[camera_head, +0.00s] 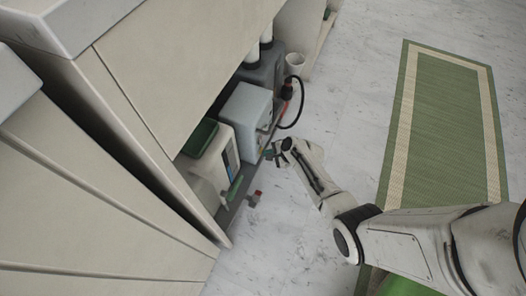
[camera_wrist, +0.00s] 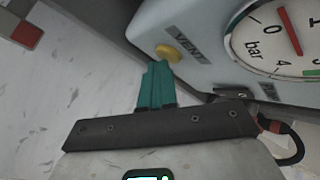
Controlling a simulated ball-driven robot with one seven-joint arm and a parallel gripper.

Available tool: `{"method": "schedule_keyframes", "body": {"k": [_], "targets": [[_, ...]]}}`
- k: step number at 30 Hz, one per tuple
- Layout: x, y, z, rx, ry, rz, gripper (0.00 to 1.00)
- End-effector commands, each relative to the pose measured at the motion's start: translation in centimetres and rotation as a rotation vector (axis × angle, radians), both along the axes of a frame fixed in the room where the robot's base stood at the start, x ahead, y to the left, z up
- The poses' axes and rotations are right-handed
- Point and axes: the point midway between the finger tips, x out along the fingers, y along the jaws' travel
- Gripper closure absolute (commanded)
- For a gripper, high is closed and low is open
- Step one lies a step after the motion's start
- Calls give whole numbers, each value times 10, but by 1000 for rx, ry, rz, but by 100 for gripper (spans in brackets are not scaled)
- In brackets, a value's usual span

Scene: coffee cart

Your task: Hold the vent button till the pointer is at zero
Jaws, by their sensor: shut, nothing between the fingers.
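The yellow vent button (camera_wrist: 172,53) sits on the pale grey-blue machine face under the VENT label. The machine (camera_head: 243,118) stands on the cart's shelf in the head view. Beside the button is a round white pressure gauge (camera_wrist: 258,52) marked bar, cut off by the frame edge. Its red pointer (camera_wrist: 291,32) lies to the right of the 0 numeral; which end is the tip is unclear. My gripper (camera_wrist: 160,64), with teal fingers shut and empty, has its tips right at the button's near edge. I cannot tell whether they touch or press it.
A white container with a green lid (camera_head: 201,138) stands beside the machine. A red-and-black handle with a black hose (camera_head: 288,90) is on the other side. A green mat (camera_head: 443,130) lies on the open floor.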

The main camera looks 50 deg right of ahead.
Motion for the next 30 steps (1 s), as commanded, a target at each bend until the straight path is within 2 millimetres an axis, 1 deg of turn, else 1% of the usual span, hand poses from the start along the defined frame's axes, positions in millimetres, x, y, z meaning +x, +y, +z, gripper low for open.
{"method": "schedule_keyframes", "body": {"k": [10,22,30], "targets": [[0,0,1,0,-1,1,100],[-16,-6,1,0,-2,-1,100],[-17,-6,0,0,-1,0,100]]}}
